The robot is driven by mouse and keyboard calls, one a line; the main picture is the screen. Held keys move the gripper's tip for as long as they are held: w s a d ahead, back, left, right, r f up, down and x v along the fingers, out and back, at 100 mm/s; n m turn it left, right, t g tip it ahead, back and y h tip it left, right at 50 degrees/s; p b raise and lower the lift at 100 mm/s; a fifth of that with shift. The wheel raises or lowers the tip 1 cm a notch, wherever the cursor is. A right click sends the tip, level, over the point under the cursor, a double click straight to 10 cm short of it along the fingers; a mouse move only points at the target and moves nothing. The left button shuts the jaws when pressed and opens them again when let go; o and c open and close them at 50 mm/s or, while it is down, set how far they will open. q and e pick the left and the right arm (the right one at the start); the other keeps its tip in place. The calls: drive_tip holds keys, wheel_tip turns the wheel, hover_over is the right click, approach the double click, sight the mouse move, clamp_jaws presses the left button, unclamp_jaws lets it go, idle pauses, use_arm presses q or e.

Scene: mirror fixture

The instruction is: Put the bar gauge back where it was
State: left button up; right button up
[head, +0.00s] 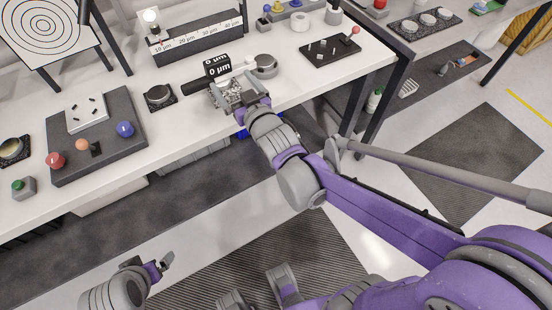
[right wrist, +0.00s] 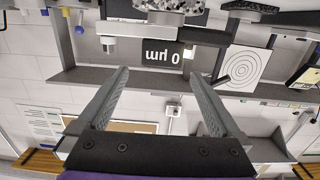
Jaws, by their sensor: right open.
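A black gauge with a white "0 µm" readout (head: 217,68) stands on the white bench, with a dark bar (head: 200,86) reaching left beside it. I take this to be the bar gauge. Its readout shows upside down in the right wrist view (right wrist: 160,56), beyond my fingertips. My right gripper (head: 228,95) is at the near side of the gauge and hides part of it. In the right wrist view its two fingers (right wrist: 158,90) are spread with nothing seen between them. My left gripper (head: 162,264) is low in front of the bench, away from the gauge; its opening is unclear.
Behind the gauge stands a black box with a 10 to 40 µm scale (head: 200,37). A round grey puck (head: 265,66) and a pegged black plate (head: 330,50) are to its right. A black dish (head: 159,97) and a dark board with coloured knobs (head: 108,150) are left.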

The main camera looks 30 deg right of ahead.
drive_tip(key=s+f+g, duration=0.6)
drive_tip(key=s+f, duration=0.2)
drive_tip(key=s, duration=0.5)
drive_tip(key=s+f+g, duration=0.6)
drive_tip(key=s+f, duration=0.2)
drive_tip(key=s, duration=0.5)
drive_tip(key=shift+s+d, duration=0.2)
drive_tip(key=shift+d, duration=0.1)
